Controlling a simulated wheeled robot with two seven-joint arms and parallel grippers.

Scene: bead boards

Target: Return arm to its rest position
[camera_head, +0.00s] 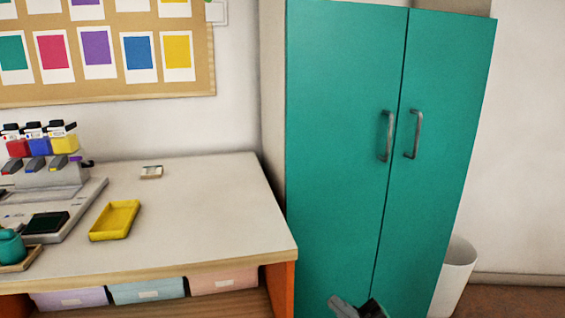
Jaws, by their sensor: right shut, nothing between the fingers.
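My right gripper (357,308) shows only in part at the bottom edge of the head view, in front of the teal cabinet (340,150). It is shut and holds nothing. It is to the right of the table and clear of it. The rest of my right arm is below the picture. My left gripper is not in view.
Storage boxes (148,290) sit beneath. A white bin (455,278) stands right of the cabinet. The table's right part is clear.

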